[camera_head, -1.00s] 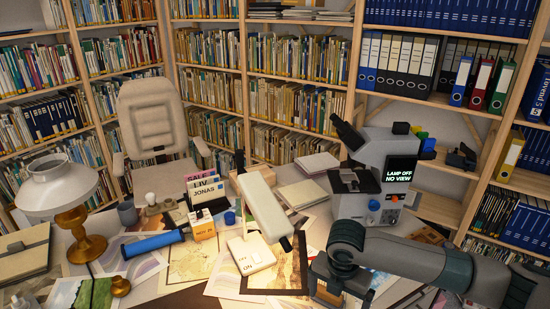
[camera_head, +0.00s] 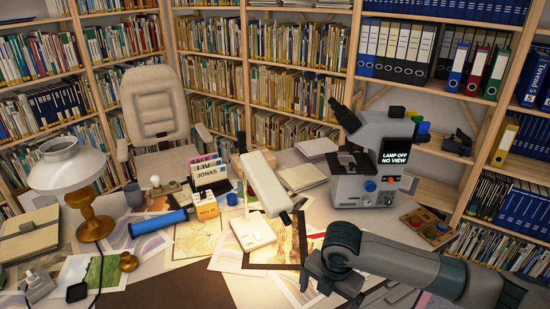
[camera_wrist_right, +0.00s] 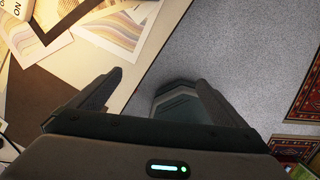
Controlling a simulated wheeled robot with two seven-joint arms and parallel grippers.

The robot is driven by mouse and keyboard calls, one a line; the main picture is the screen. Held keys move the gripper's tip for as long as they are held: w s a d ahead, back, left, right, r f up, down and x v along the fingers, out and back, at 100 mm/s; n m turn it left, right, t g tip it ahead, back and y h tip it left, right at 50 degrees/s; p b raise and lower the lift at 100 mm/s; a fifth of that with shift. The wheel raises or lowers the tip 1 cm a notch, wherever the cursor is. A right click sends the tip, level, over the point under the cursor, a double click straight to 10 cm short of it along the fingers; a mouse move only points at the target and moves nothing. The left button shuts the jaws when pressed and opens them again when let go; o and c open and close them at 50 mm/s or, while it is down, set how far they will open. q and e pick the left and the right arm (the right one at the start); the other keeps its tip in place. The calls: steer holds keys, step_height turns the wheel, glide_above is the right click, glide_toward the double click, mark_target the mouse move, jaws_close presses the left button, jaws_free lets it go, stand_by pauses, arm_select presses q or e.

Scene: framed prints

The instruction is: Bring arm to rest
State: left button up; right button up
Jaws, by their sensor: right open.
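My right arm (camera_head: 400,258) comes in from the right in the head view and reaches over the front right of the desk. My right gripper (camera_head: 328,284) points down near the desk's front edge, beside loose prints. In the right wrist view the gripper (camera_wrist_right: 160,80) has its two fingers wide apart with nothing between them. Below it are the desk's edge and the grey floor (camera_wrist_right: 225,45). My left gripper is not in view.
A microscope (camera_head: 366,180) stands at the right, with a tray of coloured discs (camera_head: 428,226) beside it. A desk lamp (camera_head: 68,172), a blue tube (camera_head: 158,222), a white switch box (camera_head: 252,231) and several prints (camera_head: 290,245) cover the desk. Bookshelves stand behind.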

steer(key=s+a+f+m+t+y, duration=0.2)
steer(key=s+a+f+m+y, duration=0.25)
steer(key=s+a+m, duration=0.65)
steer(key=s+d+f+m+h, duration=0.2)
steer(key=s+d+f+m, duration=0.1)
steer(key=s+d+m, duration=0.6)
steer(key=s+d+f+m+h, duration=0.25)
steer(key=s+d+m, duration=0.55)
steer(key=d, duration=0.4)
step_height(320, 180, down, 30)
steer(key=s+n+g, duration=0.1)
steer(key=s+n, duration=0.1)
steer(key=s+d+f+g, duration=0.1)
steer(key=s+d+f, duration=0.1)
steer(key=s+f, duration=1.4)
steer(key=shift+s+d, duration=0.3)
steer(key=shift+s, duration=0.6)
